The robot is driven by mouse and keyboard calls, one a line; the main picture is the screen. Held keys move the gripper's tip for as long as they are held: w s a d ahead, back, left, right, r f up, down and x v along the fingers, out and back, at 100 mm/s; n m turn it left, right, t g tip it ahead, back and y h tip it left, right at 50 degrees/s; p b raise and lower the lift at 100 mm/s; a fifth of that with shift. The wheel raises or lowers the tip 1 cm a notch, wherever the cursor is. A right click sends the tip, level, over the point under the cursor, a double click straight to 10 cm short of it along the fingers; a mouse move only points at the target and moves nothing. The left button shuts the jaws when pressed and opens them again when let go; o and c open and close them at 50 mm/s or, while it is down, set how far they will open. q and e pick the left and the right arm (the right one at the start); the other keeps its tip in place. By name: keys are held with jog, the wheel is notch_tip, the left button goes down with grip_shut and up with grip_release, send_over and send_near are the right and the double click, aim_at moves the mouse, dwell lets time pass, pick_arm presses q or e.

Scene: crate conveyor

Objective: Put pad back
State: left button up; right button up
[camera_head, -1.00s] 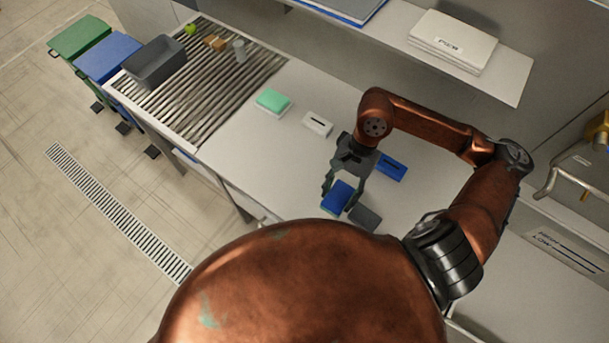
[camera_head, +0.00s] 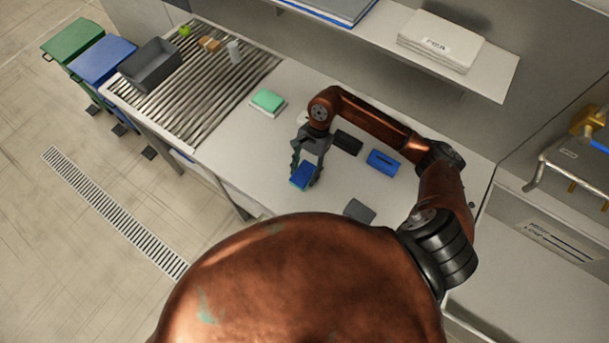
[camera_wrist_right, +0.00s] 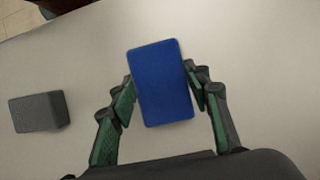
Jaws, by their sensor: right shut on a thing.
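My right gripper (camera_head: 305,172) is shut on a blue pad (camera_head: 303,178), over the worktop left of the grey pad. In the right wrist view the blue pad (camera_wrist_right: 162,83) sits between the two green-lined fingers. A grey pad (camera_head: 360,211) lies on the worktop near my body; it also shows in the wrist view (camera_wrist_right: 38,112). A green pad (camera_head: 268,99) rests on a white base. A blue block (camera_head: 383,162) with a dark slot and a black block (camera_head: 348,142) stand further back. A white block (camera_head: 301,118) is mostly hidden by my arm. My left gripper is not in view.
A roller conveyor (camera_head: 195,92) at the left carries a grey crate (camera_head: 152,66) and several small items. A shelf (camera_head: 497,77) with white folded stacks (camera_head: 440,42) overhangs the back. The worktop (camera_head: 240,155) left of my gripper is clear.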

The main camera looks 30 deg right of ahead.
aim_at(304, 177)
jog(key=shift+s+f+p, duration=0.1)
jog(key=shift+f+p, duration=0.2)
jog(key=shift+f, duration=1.05)
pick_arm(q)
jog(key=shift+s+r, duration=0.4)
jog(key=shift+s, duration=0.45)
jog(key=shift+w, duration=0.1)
pick_arm(e)
jog(key=shift+f, duration=0.15)
jog(key=o, duration=1.1)
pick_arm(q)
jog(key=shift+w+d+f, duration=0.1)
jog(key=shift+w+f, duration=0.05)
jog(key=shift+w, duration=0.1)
